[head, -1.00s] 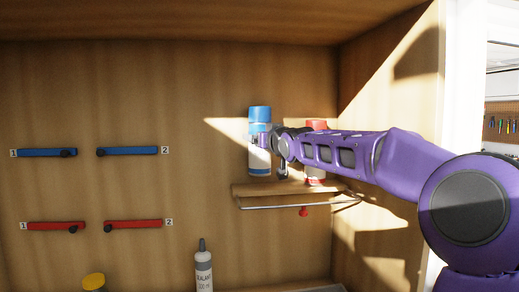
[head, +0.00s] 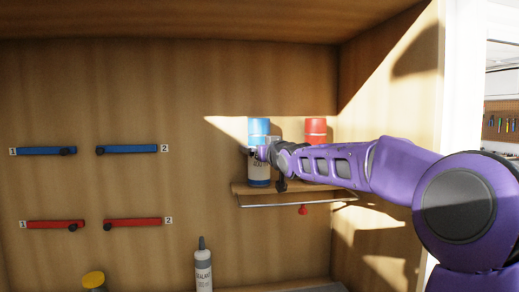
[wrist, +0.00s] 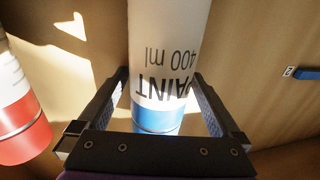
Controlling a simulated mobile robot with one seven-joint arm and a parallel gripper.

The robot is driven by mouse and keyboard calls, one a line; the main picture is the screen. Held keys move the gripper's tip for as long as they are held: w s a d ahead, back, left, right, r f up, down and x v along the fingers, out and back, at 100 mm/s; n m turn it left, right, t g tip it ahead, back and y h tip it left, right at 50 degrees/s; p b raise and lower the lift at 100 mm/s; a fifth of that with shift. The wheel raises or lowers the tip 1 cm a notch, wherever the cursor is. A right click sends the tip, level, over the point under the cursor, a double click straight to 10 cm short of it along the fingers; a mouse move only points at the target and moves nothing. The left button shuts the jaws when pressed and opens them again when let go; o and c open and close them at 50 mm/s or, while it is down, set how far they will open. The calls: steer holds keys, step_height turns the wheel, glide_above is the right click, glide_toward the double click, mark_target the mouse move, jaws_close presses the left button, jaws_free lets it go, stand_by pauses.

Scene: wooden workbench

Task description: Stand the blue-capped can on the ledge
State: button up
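The blue-capped can (head: 259,172) is upright at the left end of the wooden ledge (head: 300,199), and its base appears to be on or just above the board. In the wrist view the white can body (wrist: 165,40) shows black paint lettering, with the blue cap (wrist: 157,118) close to the camera. My gripper (head: 258,153) is at the can's upper body. In the wrist view its fingers (wrist: 160,74) lie along both sides of the can and their tips appear to touch it. Whether the base touches the ledge is hard to tell.
A red-capped can (head: 315,130) stands on the ledge to the right, partly hidden by my arm; it also shows in the wrist view (wrist: 18,110). A wire rail (head: 290,205) runs below the ledge's front. A sealant bottle (head: 203,270) stands below left.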

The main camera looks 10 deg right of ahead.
steer(key=s+d, duration=0.2)
steer(key=s, duration=0.9)
steer(key=shift+s+d+r, duration=0.15)
steer(key=shift+s, duration=0.2)
stand_by(0.5)
